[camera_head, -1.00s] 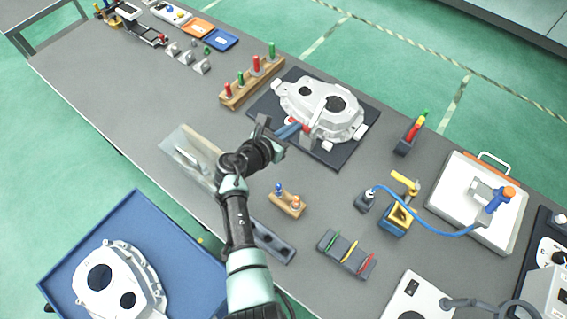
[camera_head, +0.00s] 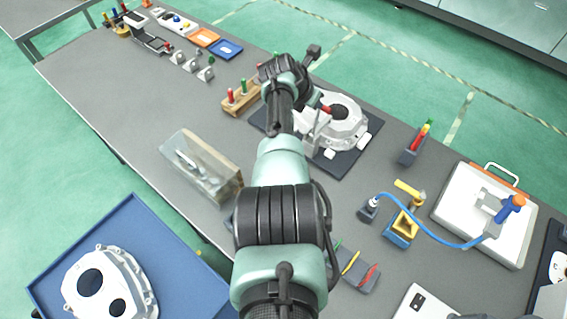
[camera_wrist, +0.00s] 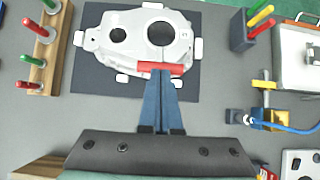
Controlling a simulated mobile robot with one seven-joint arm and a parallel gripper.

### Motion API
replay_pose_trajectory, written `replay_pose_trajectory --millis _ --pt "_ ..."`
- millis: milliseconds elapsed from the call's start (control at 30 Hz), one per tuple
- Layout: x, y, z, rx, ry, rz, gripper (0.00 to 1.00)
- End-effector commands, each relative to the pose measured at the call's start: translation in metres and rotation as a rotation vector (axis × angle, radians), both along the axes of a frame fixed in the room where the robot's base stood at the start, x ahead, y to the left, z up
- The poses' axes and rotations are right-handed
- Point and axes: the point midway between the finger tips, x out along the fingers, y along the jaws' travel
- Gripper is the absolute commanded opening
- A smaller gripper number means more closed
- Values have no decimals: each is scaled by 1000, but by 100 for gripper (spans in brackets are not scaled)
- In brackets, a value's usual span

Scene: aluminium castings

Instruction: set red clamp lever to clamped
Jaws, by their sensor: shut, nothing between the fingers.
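The red clamp lever (camera_wrist: 160,68) shows in the wrist view as a short red bar at the near edge of the pale aluminium casting (camera_wrist: 118,52). My gripper (camera_wrist: 161,72) has its two blue fingers together, with tips at the bar and overlapping it in the picture; I cannot tell whether they touch. Nothing is held between them. In the head view, a small red part of the lever (camera_head: 326,108) shows beside the casting (camera_head: 346,128). My arm reaches over the fixture there and hides the fingers and part of the clamp.
The casting lies on a dark plate (camera_head: 331,172). A wooden rack with red and green pegs (camera_wrist: 41,75) stands left of it. A holder with coloured tools (camera_head: 411,152) stands to the right. A clear box (camera_head: 205,172) and a blue tray (camera_head: 50,265) are nearer.

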Motion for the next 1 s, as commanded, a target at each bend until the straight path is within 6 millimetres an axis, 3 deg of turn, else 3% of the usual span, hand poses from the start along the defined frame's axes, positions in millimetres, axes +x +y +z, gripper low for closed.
replay_pose_trajectory --millis 1000 --pt "7 -1 7 -1 -2 0 0"
